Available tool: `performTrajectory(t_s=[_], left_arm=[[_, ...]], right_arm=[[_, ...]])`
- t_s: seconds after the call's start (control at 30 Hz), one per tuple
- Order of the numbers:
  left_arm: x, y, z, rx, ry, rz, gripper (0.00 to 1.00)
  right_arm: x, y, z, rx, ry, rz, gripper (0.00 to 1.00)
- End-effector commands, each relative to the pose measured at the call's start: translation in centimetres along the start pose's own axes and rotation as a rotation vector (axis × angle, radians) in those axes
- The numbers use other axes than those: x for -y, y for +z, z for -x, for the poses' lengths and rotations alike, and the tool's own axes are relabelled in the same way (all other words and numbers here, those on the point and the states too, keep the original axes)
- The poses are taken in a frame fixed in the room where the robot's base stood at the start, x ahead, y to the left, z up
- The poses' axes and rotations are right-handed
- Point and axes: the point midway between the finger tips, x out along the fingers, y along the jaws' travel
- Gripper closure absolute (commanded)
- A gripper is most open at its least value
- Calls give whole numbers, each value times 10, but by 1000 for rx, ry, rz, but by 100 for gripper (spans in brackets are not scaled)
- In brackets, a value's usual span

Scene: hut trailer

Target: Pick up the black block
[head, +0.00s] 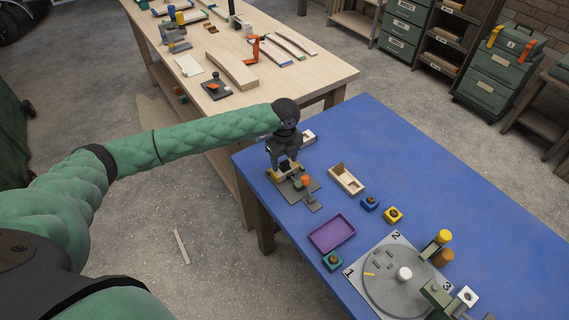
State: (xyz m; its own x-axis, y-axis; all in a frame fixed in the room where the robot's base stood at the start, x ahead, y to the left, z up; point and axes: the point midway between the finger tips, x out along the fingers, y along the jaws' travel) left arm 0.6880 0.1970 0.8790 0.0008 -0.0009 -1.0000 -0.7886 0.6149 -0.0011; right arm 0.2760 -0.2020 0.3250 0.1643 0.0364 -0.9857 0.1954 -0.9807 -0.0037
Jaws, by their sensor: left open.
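My left gripper (285,170) points down over the left end of the blue table, with its fingers apart. It is over a grey fixture (313,205) with an orange-topped knob (306,182). A small dark shape with pale parts shows between and below the fingers. I cannot tell for sure whether it is the black block, or whether the fingers touch it. No other clearly black block shows on the blue table. My right gripper is not in view.
The blue table (480,200) also holds a wooden box (346,180), blue (370,203), yellow (393,215) and green (332,261) blocks, a purple tray (331,233) and a grey dial (385,287). A wooden workbench (325,72) stands behind. The table's far right is clear.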

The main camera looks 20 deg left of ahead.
Motion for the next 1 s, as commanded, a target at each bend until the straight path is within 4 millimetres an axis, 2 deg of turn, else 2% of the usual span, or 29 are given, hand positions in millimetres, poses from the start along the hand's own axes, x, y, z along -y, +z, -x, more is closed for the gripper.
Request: performTrajectory(t_s=[0.13, 0.37, 0.6, 1.0], left_arm=[[0, 0, -7, 0, 1, -1, 44], [0, 0, -8, 1, 0, -1, 44], [0, 0, -8, 1, 0, -1, 91], [0, 0, -3, 1, -2, 0, 93]], right_arm=[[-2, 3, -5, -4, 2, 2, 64], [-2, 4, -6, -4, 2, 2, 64], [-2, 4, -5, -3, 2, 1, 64], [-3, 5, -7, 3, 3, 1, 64]])
